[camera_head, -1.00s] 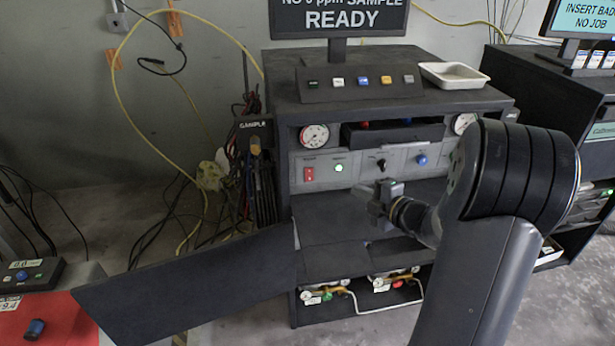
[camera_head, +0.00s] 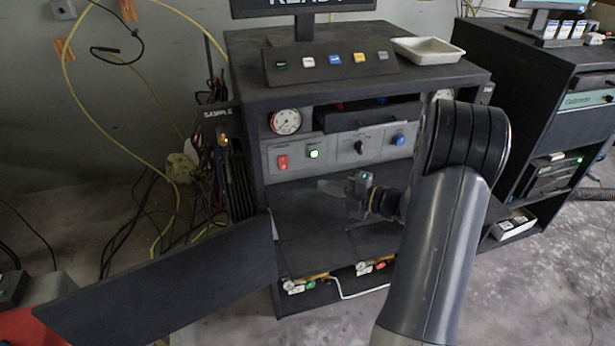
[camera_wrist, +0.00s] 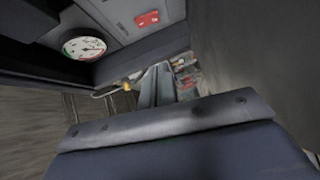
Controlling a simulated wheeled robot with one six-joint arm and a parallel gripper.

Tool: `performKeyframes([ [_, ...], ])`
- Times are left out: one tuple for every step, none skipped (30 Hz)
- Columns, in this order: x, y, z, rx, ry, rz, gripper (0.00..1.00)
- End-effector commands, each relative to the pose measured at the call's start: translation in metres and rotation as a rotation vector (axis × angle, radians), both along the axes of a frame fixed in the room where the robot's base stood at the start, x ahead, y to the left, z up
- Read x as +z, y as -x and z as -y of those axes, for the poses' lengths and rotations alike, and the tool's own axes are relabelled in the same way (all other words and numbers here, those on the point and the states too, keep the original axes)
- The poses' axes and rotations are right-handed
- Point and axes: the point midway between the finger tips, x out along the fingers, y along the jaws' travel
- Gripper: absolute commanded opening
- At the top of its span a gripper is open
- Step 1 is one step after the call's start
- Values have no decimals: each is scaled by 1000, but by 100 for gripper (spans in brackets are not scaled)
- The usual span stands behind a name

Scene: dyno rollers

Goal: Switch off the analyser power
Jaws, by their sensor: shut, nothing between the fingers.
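The analyser (camera_head: 330,160) is a dark cabinet with a grey control panel. On the panel's left is a red rocker switch (camera_head: 282,162), with a lit green lamp (camera_head: 314,153) to its right. In the wrist view the red switch (camera_wrist: 147,19) shows at the top, beyond the gripper. My gripper (camera_head: 326,187) is shut and empty, in front of the cabinet below the panel, pointing left. It is apart from the switch, which lies up and to the left of it. In the wrist view my fingers (camera_wrist: 155,88) appear together.
A black knob (camera_head: 359,147) and a blue button (camera_head: 398,139) sit right of the lamp. A gauge (camera_head: 285,121) is above the switch. An open door panel (camera_head: 165,285) juts out lower left. A white tray (camera_head: 428,50) lies on top.

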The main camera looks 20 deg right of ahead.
Motion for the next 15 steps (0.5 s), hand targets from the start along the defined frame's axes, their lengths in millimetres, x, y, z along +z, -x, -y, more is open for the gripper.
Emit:
performKeyframes([
  [0, -4, -6, 4, 0, -1, 0],
  [0, -7, -8, 3, 0, -1, 0],
  [0, -12, -13, 4, -1, 0, 0],
  [-1, -15, -18, 6, 0, -1, 0],
  [-1, -20, -22, 5, -1, -1, 0],
  [-2, -26, -28, 6, 0, -2, 0],
  [-3, -30, -33, 6, -1, -1, 0],
  [-3, -35, -38, 6, 0, -1, 0],
  [-4, -41, -44, 6, 0, -1, 0],
  [-5, -46, -49, 6, -1, -1, 0],
  [-6, -50, -54, 6, 0, -1, 0],
  [-6, -57, -59, 4, 0, -1, 0],
  [-7, -61, -64, 6, 0, -1, 0],
  [-8, -65, -69, 5, -1, -1, 0],
  [-8, -72, -69, 2, 0, 1, 0],
])
